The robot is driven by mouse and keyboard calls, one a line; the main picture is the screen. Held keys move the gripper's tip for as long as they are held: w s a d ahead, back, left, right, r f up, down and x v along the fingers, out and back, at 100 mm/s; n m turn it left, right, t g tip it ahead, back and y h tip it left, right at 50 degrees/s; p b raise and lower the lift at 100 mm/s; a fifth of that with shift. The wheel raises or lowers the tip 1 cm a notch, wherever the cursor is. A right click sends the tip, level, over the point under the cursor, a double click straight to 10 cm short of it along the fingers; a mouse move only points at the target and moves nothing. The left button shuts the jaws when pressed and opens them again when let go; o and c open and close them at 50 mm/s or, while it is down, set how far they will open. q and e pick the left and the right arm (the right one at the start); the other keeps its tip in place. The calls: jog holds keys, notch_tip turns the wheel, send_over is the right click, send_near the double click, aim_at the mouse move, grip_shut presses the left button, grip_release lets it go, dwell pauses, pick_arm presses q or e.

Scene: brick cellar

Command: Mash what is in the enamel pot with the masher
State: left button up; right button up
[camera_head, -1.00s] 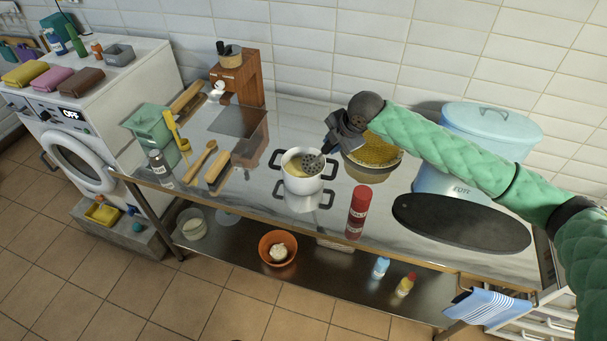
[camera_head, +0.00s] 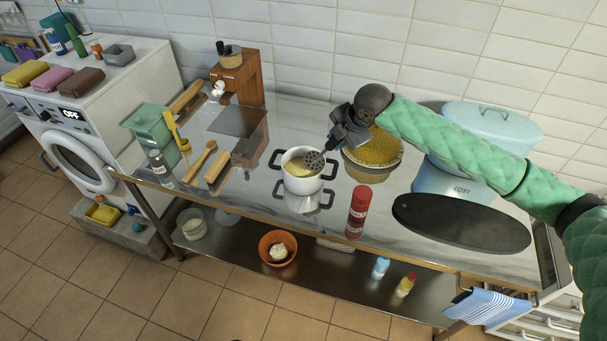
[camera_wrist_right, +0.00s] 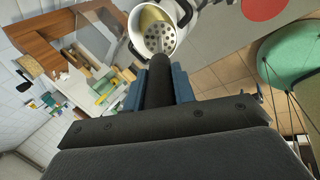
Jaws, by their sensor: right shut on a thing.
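The white enamel pot (camera_head: 301,187) with dark handles stands on the metal worktop and holds something yellow (camera_head: 297,167). It also shows in the right wrist view (camera_wrist_right: 139,42). My right gripper (camera_head: 336,142) is above and to the right of the pot, shut on the dark handle of the masher (camera_head: 315,160). In the right wrist view the handle runs between my blue-grey fingers (camera_wrist_right: 160,88) down to a round perforated disc (camera_wrist_right: 160,39). The disc is at the pot's mouth, overlapping its right far rim in the head view; its exact height is unclear. My left gripper is out of view.
A bowl of golden contents (camera_head: 372,150) stands close behind my gripper. A red bottle (camera_head: 358,211) and a dark oval board (camera_head: 461,222) are to the right. A wooden spoon (camera_head: 199,162) and brush (camera_head: 217,168) lie left. Worktop in front of the pot is clear.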

jog(key=shift+r, duration=0.1)
jog(key=shift+r, duration=1.95)
